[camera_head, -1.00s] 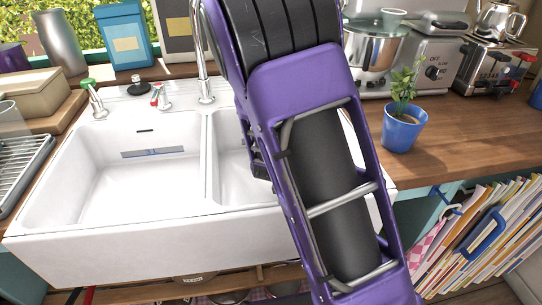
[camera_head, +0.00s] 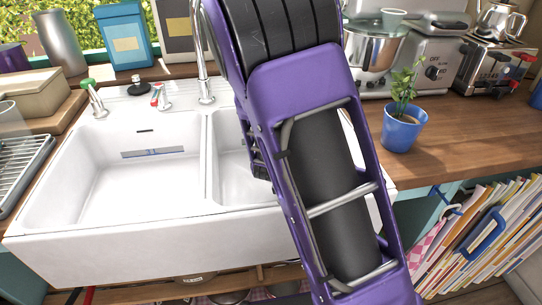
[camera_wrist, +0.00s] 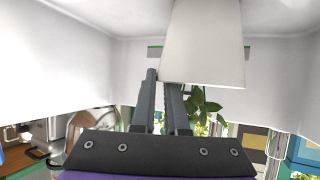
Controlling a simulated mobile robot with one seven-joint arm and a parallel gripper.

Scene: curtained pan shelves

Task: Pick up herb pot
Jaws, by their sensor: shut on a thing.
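A pale tapered pot (camera_wrist: 205,45) with green leaves (camera_wrist: 205,108) fills the upper middle of the wrist view, which shows the scene upside down. I take it as the herb pot. My gripper (camera_wrist: 162,82) is shut on it at its rim, with the finger ends close together. One fingertip is hidden by the pot, so I cannot tell exactly how it grips. White walls, which look like the sink basin, surround it. In the head view my arm hides the gripper and this pot.
The white sink (camera_head: 120,235) has two basins, with a faucet (camera_head: 202,60) behind. A blue pot (camera_head: 403,130) with a plant stands on the wooden counter (camera_head: 460,130) at right. A mixer bowl (camera_head: 372,50) and toaster (camera_head: 488,70) stand behind it.

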